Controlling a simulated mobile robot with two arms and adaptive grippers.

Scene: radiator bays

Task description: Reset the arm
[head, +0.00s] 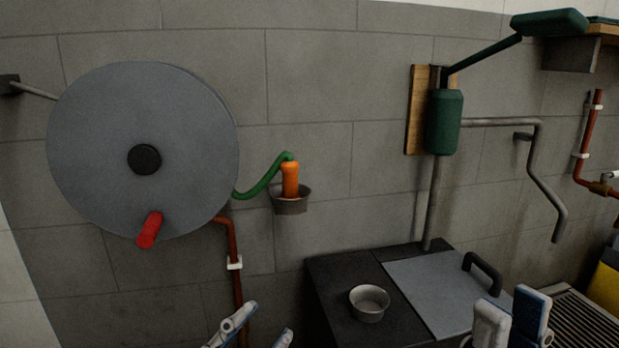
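My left gripper (256,333) is at the bottom edge, left of centre. Its two fingertips are apart with nothing seen between them. My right gripper (511,318) is at the bottom right, in front of the metal lid. Its two fingers look apart and no held object shows. Both grippers are cut off by the frame edge. A dark green pump body (444,122) is on the wall, with a lever arm (487,54) slanting up right to a green grip (549,22). Neither gripper touches it.
A grey reel (85,150) with a red handle (149,230) is at left. An orange nozzle (290,180) stands in a wall cup (290,206). A metal bowl (369,303) sits on a black box (340,275) beside a handled lid (440,290). A grate (580,325) is at right.

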